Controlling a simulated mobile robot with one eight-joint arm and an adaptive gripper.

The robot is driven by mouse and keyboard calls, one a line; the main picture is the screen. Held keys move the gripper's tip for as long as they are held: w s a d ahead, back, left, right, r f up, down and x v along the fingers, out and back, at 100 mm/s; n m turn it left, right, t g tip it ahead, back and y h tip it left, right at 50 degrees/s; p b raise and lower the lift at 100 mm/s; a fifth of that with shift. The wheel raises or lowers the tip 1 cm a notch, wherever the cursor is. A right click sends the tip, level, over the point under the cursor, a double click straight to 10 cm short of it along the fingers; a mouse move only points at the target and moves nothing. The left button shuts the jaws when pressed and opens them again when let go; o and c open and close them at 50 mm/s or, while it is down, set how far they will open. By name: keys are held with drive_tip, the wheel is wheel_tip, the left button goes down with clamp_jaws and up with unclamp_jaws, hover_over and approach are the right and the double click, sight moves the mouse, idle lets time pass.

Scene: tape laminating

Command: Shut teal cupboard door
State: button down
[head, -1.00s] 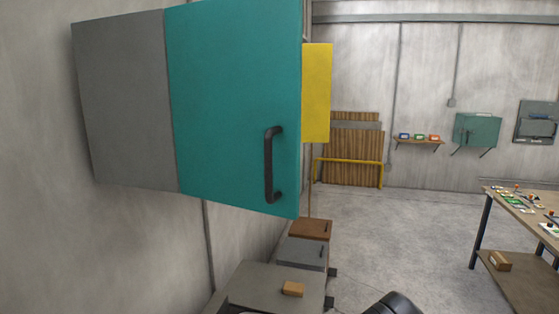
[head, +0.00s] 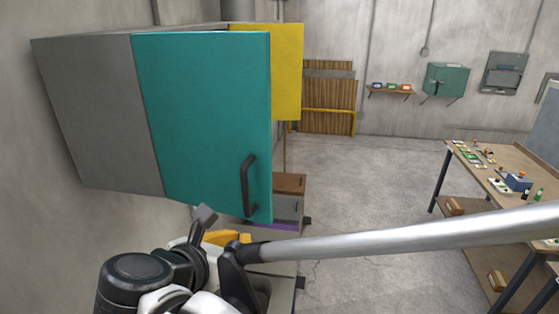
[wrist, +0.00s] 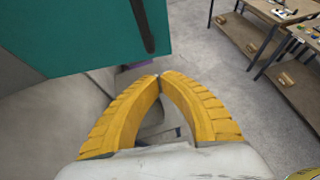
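The teal cupboard door (head: 200,120) is a flat panel with a dark bar handle (head: 248,185) near its lower right corner. It adjoins a grey panel (head: 95,115) on its left; I cannot tell exactly how far it stands open. My gripper (head: 228,237), partly hidden by my arm in the head view, is low, just below the door's lower edge. In the wrist view its yellow fingers (wrist: 160,76) meet at the tips with nothing between them. The door (wrist: 85,35) and its handle (wrist: 143,25) are above and beyond the fingertips there, apart from them.
A yellow panel (head: 280,70) stands behind the teal door. Low cabinets with brown and grey tops (head: 288,184) are below along the left wall. A workbench (head: 480,165) with small items is at the right. The floor (head: 360,185) between is clear.

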sight(259, 221)
drive_tip(key=shift+w+d+f+p, duration=0.25)
drive_tip(key=shift+w+d+f, duration=0.1)
drive_tip(key=shift+w, duration=0.85)
drive_tip(key=shift+w+d+f+p, duration=0.2)
drive_tip(key=shift+w+d+f, duration=0.1)
drive_tip(key=shift+w, duration=0.9)
drive_tip(key=shift+w+d+f+p, duration=0.25)
drive_tip(key=shift+w+d+f, duration=0.1)
drive_tip(key=shift+w, duration=0.85)
drive_tip(key=shift+w, duration=0.1)
